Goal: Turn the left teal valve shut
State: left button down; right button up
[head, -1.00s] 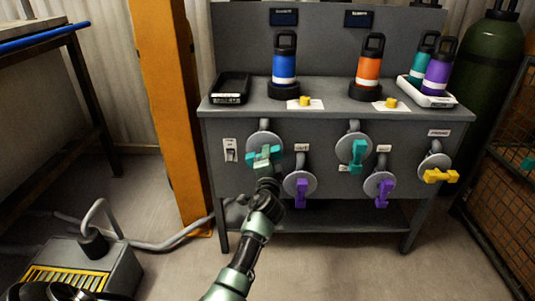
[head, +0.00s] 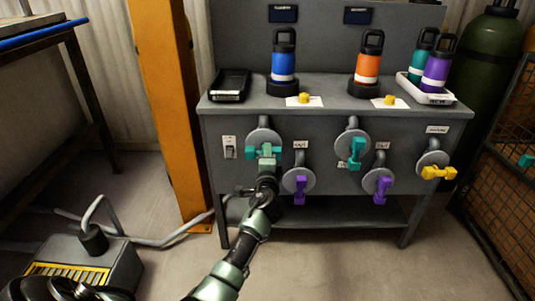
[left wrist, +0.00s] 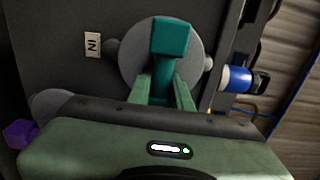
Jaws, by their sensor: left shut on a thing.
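The left teal valve (head: 277,152) is on the front panel of the grey bench, at its left, with its bar lying about level in the head view. In the left wrist view the teal handle (left wrist: 170,38) stands out past the fingers (left wrist: 163,92), in front of a round grey plate (left wrist: 130,55). The fingers hide part of the handle. My right gripper is not in view.
Purple valves (head: 299,190), another teal valve (head: 356,153) with its bar near upright, and a yellow valve (head: 438,173) are on the same panel. A blue bottle (head: 284,62) and an orange bottle (head: 368,67) stand on top. An orange post (head: 165,110) is at left.

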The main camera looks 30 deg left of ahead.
pick_arm(q)
jog(key=c, duration=1.3)
grip_release()
jog(key=shift+d, duration=0.1)
jog(key=p+v, duration=0.1)
jog(key=v, duration=0.6)
jog(key=shift+s+d, duration=0.2)
jog(key=shift+s, duration=0.15)
